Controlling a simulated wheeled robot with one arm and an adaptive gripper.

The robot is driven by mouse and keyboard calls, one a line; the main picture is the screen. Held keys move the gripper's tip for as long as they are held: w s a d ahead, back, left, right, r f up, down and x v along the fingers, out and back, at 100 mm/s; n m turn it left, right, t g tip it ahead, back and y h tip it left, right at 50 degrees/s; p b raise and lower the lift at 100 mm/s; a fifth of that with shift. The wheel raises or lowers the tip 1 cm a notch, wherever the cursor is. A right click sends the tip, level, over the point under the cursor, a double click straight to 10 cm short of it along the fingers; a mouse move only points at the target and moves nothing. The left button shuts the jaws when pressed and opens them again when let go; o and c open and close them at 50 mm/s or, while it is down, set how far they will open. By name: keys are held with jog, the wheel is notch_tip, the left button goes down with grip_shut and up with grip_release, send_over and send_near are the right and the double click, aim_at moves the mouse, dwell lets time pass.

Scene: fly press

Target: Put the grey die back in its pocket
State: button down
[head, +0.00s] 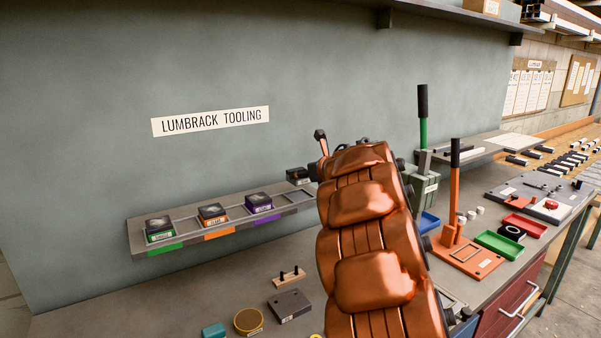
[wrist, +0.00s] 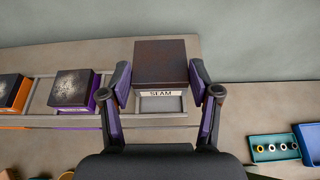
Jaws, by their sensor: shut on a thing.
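A dark, rusty-topped die (wrist: 160,62) with a label reading SEAM sits between the fingers of my gripper (wrist: 159,76), which is shut on it. In the head view the die (head: 296,175) shows at the right end of the wall rack (head: 190,240), apparently above it; my arm covers most of the gripper. An empty pocket (wrist: 160,104) shows just below the die's label in the wrist view. The same pocket (head: 295,197) is at the rack's right end in the head view. The exact gap between die and rack is hard to tell.
A purple-marked die (wrist: 73,90) stands in the neighbouring pocket, then an orange-marked die (head: 212,214) and a green-marked die (head: 159,228) further left. The wall is close behind the rack.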

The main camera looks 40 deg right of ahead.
aim_at(304, 184)
jog(key=shift+f+b, duration=1.6)
jog(key=shift+f, duration=0.25)
jog(key=shift+a+r+b, duration=0.1)
jog(key=shift+b, duration=0.2)
jog(key=shift+s+f+b, duration=0.1)
jog(key=shift+f+b, duration=0.45)
jog(key=shift+b, duration=0.35)
dwell(2.1)
dwell(0.3)
jog(key=c, duration=0.5)
grip_release()
jog(key=o, duration=0.3)
jog(key=shift+f, duration=0.1)
